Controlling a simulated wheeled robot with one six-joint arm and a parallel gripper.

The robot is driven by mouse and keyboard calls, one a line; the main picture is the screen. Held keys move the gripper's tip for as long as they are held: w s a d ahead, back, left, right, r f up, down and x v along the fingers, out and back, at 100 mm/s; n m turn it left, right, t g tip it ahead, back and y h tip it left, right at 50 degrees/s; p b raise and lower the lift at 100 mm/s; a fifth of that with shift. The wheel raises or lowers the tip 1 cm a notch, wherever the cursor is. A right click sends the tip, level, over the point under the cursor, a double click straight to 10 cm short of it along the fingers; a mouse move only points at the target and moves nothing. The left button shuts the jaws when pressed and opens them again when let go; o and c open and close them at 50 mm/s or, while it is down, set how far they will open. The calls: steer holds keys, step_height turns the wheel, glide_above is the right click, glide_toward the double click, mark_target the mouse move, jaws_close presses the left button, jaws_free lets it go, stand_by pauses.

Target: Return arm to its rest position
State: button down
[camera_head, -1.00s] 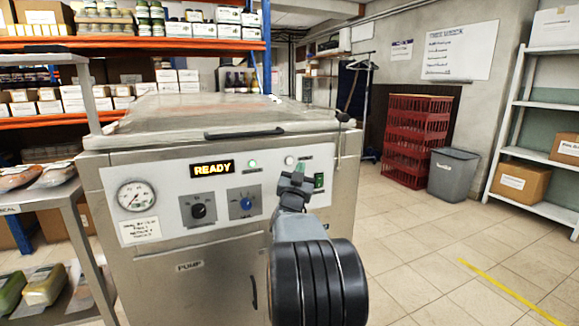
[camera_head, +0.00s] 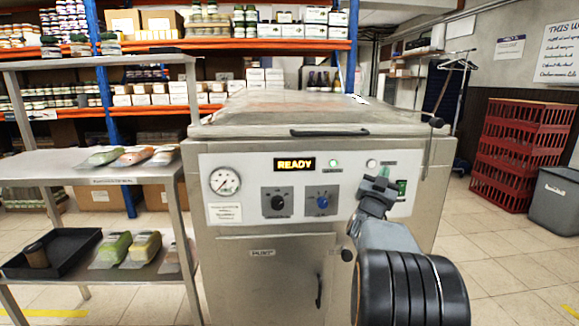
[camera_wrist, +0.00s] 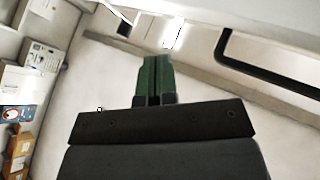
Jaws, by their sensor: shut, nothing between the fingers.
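My gripper (camera_head: 378,184) is in front of the right part of the steel machine's control panel in the head view. In the wrist view its green fingers (camera_wrist: 155,78) are together with nothing between them. The steel machine (camera_head: 222,262) has a closed lid, a gauge, two knobs and a display reading READY. My arm hides part of the machine's lower right front. I cannot tell from these views how far the fingers are from the panel.
A steel shelf table (camera_head: 120,166) with packed bags stands left of the machine; a black tray (camera_head: 75,268) is on its lower shelf. Red crates (camera_head: 518,150) and a grey bin (camera_head: 556,200) stand at the right. The tiled floor (camera_head: 497,250) between them and the machine is clear.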

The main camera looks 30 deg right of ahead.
steer(key=w+a+r+n+t+y+p, duration=0.1)
steer(key=w+a+r+n+y+p, duration=0.15)
steer(key=a+y+p, duration=0.35)
steer(key=w+a+r+n+t+y+p, duration=0.1)
steer(key=a+r+n+y+p, duration=0.25)
steer(key=a+p, duration=0.35)
steer(key=w+a+r+n+y+p, duration=0.1)
steer(key=a+r+n+y+p, duration=0.15)
steer(key=a+y+p, duration=0.4)
steer(key=s+a+r+n+g+y+p, duration=0.1)
steer(key=s+a+n+g+y+p, duration=0.3)
steer(key=s+a+g+p, duration=0.6)
steer(key=s+a+n+p, duration=0.2)
steer(key=s+a+p, duration=0.2)
steer(key=s+a, duration=0.5)
steer(key=shift+s+a+r, duration=0.15)
steer(key=shift+s+r, duration=0.15)
steer(key=shift+r, duration=0.05)
stand_by(1.1)
